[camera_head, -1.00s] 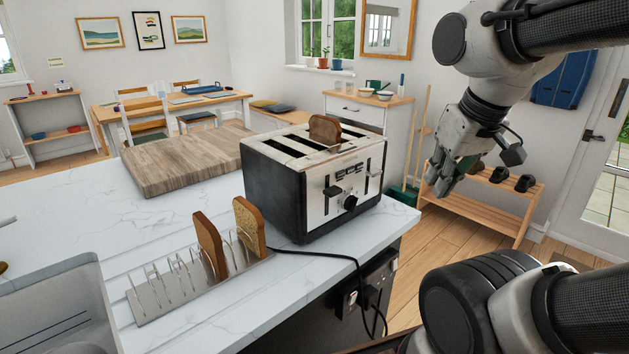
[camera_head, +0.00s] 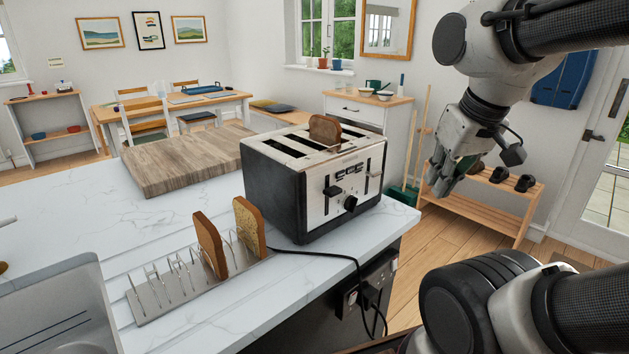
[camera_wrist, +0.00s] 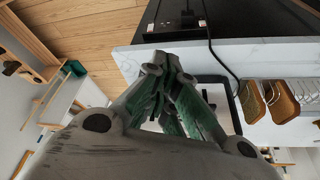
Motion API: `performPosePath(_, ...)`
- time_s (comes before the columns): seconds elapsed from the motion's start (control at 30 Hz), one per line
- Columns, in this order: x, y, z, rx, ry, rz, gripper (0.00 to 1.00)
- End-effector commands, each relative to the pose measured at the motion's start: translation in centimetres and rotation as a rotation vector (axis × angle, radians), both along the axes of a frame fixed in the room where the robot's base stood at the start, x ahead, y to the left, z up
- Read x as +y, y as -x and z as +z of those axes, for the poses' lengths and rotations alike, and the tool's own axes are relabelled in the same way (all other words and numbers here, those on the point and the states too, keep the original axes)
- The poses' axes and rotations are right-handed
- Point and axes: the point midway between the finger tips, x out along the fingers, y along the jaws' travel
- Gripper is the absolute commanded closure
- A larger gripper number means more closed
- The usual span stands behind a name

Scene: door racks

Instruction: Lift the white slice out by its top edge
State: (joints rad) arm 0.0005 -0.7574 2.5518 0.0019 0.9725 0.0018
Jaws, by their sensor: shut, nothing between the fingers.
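The toaster (camera_head: 290,190) stands on the white counter, and a brown slice (camera_head: 325,130) sticks up from one of its slots. The toast rack (camera_head: 155,305) holds two slices upright. The nearer-left one (camera_head: 209,243) shows mostly brown crust; the right one (camera_head: 249,228) has a paler, speckled face. Both rack slices also show at the right of the wrist view, left slice (camera_wrist: 284,100) and right slice (camera_wrist: 252,102). I see no plainly white slice. My gripper (camera_head: 440,188) is shut and empty, in the air right of the toaster, apart from every slice. Its fingers (camera_wrist: 172,65) meet in the wrist view.
A wooden board (camera_head: 185,160) lies behind the rack. A black cord (camera_head: 320,254) runs from behind the rack over the counter edge to sockets (camera_head: 370,290). A sink (camera_head: 60,300) is at the left. A shoe bench (camera_head: 490,200) stands beyond my gripper.

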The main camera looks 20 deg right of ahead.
Motion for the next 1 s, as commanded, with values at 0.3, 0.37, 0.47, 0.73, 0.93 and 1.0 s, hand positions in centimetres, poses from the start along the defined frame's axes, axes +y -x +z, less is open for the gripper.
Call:
performPosePath(0.3,0.4,-2.0,1.6,0.02,0.004,0.031,0.64)
performPosePath(0.37,0.8,-3.9,3.1,0.039,0.008,0.058,0.61)
performPosePath(0.47,2.0,-8.5,6.0,0.079,0.017,0.126,0.61)
performPosePath(0.73,7.2,-22.3,10.2,0.195,0.043,0.324,0.61)
performPosePath(0.93,10.1,-28.0,10.3,0.241,0.054,0.409,0.61)
performPosePath(1.0,10.6,-28.8,10.2,0.248,0.056,0.422,0.61)
